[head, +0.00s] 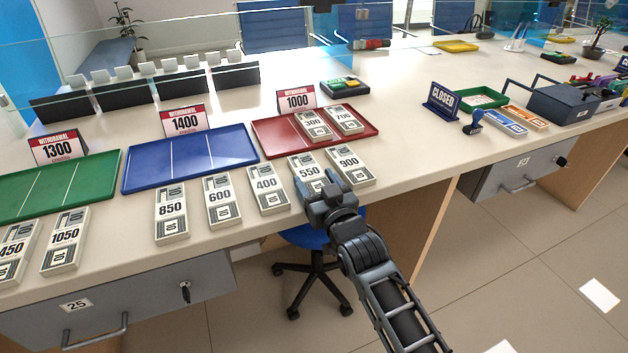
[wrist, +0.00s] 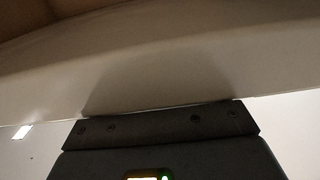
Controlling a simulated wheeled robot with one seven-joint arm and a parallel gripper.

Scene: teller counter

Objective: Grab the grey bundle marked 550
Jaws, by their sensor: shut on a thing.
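The grey bundle marked 550 (head: 306,170) lies on the counter's front part, between the bundles marked 400 (head: 268,188) and 900 (head: 350,166). My gripper (head: 322,192) is at its near end and shut on it; the gripper hides that end. The bundle looks level with its neighbours; I cannot tell whether it is lifted. The wrist view shows a plain pale surface close up, with no number readable.
Bundles 600 (head: 221,199) and 850 (head: 171,213) lie to the left. Behind is the red tray (head: 268,142), holding bundles 300 (head: 314,125) and 700 (head: 345,119). A blue tray (head: 188,161) and green tray (head: 62,184) lie farther left.

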